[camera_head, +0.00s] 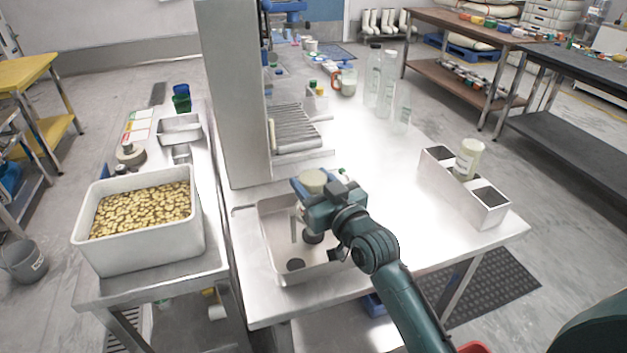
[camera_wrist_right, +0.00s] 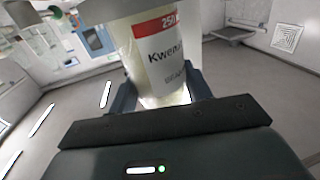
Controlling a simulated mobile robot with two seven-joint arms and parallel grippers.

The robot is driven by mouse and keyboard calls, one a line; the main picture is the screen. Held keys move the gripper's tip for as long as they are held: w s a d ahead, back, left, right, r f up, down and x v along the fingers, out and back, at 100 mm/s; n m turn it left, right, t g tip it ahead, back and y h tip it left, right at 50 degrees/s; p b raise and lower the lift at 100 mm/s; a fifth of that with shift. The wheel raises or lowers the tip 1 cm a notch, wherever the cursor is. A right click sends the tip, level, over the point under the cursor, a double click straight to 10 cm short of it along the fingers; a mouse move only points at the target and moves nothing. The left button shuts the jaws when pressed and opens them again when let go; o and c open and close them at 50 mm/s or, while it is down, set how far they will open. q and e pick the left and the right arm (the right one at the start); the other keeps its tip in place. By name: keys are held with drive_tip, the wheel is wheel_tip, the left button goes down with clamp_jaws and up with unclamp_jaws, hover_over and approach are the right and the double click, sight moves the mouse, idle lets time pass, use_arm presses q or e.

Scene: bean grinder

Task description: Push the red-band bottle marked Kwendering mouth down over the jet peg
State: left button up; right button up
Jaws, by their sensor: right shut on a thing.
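My right gripper (camera_head: 316,190) is shut on the Kwendering bottle (camera_head: 313,180), above the steel sink basin (camera_head: 268,268). In the right wrist view the bottle (camera_wrist_right: 160,55) shows a white label with a red band, "250" and "Kwen...", between the fingers (camera_wrist_right: 160,95). Its lettering reads upright there while the room appears inverted. In the head view a pale round end faces up; its lower end is hidden by my gripper. A thin upright post (camera_head: 293,229), perhaps the jet peg, and dark round fittings (camera_head: 295,264) show in the basin. My left gripper is not in view.
A tall steel machine (camera_head: 232,110) rises behind the basin. A white bin of beans (camera_head: 190,240) stands left. Clear bottles (camera_head: 387,75) stand farther back. The table's middle is clear.

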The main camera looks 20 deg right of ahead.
sight(320, 191)
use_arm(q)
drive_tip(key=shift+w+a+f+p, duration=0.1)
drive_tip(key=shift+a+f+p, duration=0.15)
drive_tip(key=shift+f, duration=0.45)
use_arm(e)
drive_tip(key=shift+f, duration=0.2)
drive_tip(key=o, duration=1.6)
drive_tip(key=shift+s, duration=0.1)
drive_tip(key=shift+p+v, duration=1)
drive_tip(key=shift+v, duration=0.7)
drive_tip(key=shift+p+v, duration=0.75)
drive_tip(key=shift+v, duration=0.9)
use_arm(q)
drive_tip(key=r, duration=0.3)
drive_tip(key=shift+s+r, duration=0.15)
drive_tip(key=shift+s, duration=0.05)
use_arm(e)
drive_tip(key=shift+s+r, duration=0.1)
drive_tip(key=shift+r, duration=0.05)
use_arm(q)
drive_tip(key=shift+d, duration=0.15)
